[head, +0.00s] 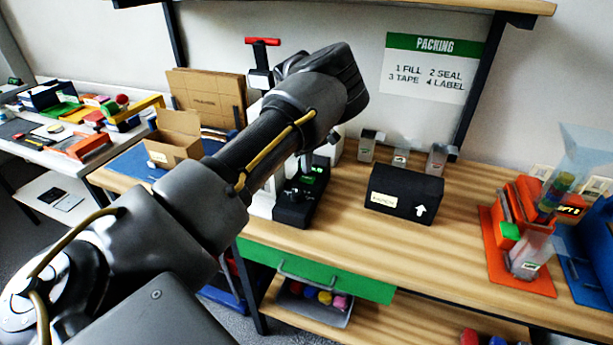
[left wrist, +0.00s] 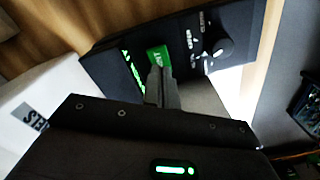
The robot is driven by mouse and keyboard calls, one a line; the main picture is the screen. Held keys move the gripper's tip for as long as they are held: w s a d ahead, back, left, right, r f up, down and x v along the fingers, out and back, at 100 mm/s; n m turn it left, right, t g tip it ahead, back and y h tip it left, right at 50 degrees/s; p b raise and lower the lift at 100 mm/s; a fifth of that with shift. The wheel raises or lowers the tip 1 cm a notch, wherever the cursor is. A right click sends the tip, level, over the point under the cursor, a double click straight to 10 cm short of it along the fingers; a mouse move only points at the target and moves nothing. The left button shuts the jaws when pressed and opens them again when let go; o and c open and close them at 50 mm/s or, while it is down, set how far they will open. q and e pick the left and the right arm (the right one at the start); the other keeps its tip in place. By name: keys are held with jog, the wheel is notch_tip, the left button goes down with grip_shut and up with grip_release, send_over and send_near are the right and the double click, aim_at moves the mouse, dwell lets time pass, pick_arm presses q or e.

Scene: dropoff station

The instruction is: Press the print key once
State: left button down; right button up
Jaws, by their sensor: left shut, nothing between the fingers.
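The green print key (left wrist: 158,55), with part of its white lettering showing, sits on a dark control panel (left wrist: 240,18) in the left wrist view. My left gripper (left wrist: 160,75) is shut and empty. Its fingertips overlap the lower edge of the key in that view and hide part of it; whether they touch it I cannot tell. In the head view the dark unit (head: 296,208) with a small green display stands on the bench, partly behind my left arm. The key itself is hard to make out there. My right gripper is not in view.
A dark knob (left wrist: 222,48) sits beside the key on the panel. A white machine (left wrist: 30,112) stands at the left in the wrist view. A black box with an arrow (head: 404,192) is right of the unit. An orange stand (head: 520,265) is further right. Bare wood lies between.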

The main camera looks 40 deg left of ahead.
pick_arm(q)
jog(key=shift+r+p, duration=1.5)
jog(key=shift+r, duration=0.8)
